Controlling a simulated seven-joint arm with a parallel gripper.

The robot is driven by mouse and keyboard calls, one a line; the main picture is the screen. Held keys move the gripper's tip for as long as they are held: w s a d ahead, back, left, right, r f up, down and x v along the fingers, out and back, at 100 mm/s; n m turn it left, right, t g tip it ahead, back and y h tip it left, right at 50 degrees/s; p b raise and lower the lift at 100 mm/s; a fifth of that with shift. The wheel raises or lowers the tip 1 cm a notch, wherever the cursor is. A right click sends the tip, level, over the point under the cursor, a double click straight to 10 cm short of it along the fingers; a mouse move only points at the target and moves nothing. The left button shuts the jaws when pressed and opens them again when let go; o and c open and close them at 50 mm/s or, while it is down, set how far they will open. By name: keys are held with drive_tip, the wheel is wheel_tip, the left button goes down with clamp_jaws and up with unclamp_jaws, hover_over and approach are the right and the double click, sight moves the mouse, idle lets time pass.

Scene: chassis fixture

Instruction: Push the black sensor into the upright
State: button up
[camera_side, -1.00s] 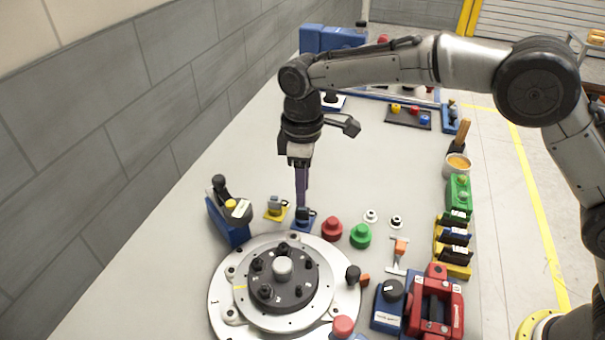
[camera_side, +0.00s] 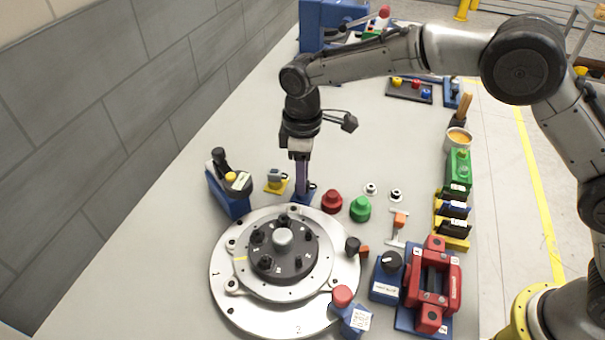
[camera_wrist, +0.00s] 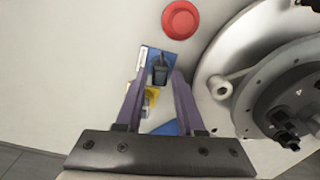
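The black sensor (camera_wrist: 159,72) sits at a blue base (camera_wrist: 186,48) with a white label, in the upper middle of the wrist view. In the side view, the blue base (camera_side: 303,198) stands just behind the round turntable, and the sensor is mostly hidden by my fingers. My gripper (camera_wrist: 162,75) points down with its two purple fingers apart, one on each side of the sensor. A narrow gap seems to show beside the sensor. My gripper (camera_side: 302,190) is low over the base in the side view. I cannot make out the upright clearly or how deep the sensor sits.
A yellow base (camera_side: 276,186) with a grey part stands just left. Red (camera_side: 332,203) and green (camera_side: 360,210) knobs stand to the right. The turntable (camera_side: 230,300) is close in front. A blue stand (camera_side: 228,195) is farther left. Bare tabletop lies behind.

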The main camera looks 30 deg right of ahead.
clamp_jaws()
drive_tip(key=shift+r, duration=0.1)
drive_tip(key=shift+r, duration=0.95)
drive_tip(key=shift+r, duration=1.45)
